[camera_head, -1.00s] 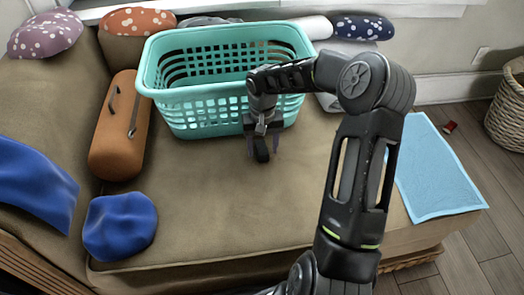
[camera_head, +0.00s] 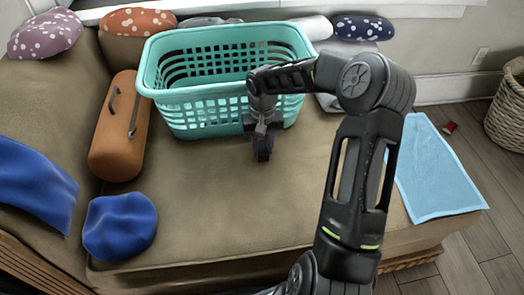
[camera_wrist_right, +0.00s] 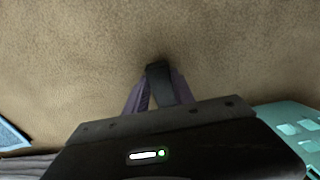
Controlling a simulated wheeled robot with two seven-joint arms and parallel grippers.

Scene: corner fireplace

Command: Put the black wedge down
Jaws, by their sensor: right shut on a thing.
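My right gripper (camera_head: 263,152) is low over the brown couch seat (camera_head: 215,215), just in front of the turquoise basket. It is shut on the black wedge (camera_wrist_right: 158,80), a small dark piece between the two purple-grey fingers in the right wrist view. The wedge's far end sticks out a little past the fingertips. Whether it touches the seat cannot be told. In the head view the wedge is mostly hidden between the fingers. My left gripper does not show.
The turquoise laundry basket (camera_head: 215,118) stands right behind the gripper. An orange bolster (camera_head: 118,145) and blue cushion (camera_head: 119,225) lie to the left. A light blue cloth (camera_head: 435,175) lies at the right edge. The seat's middle is bare.

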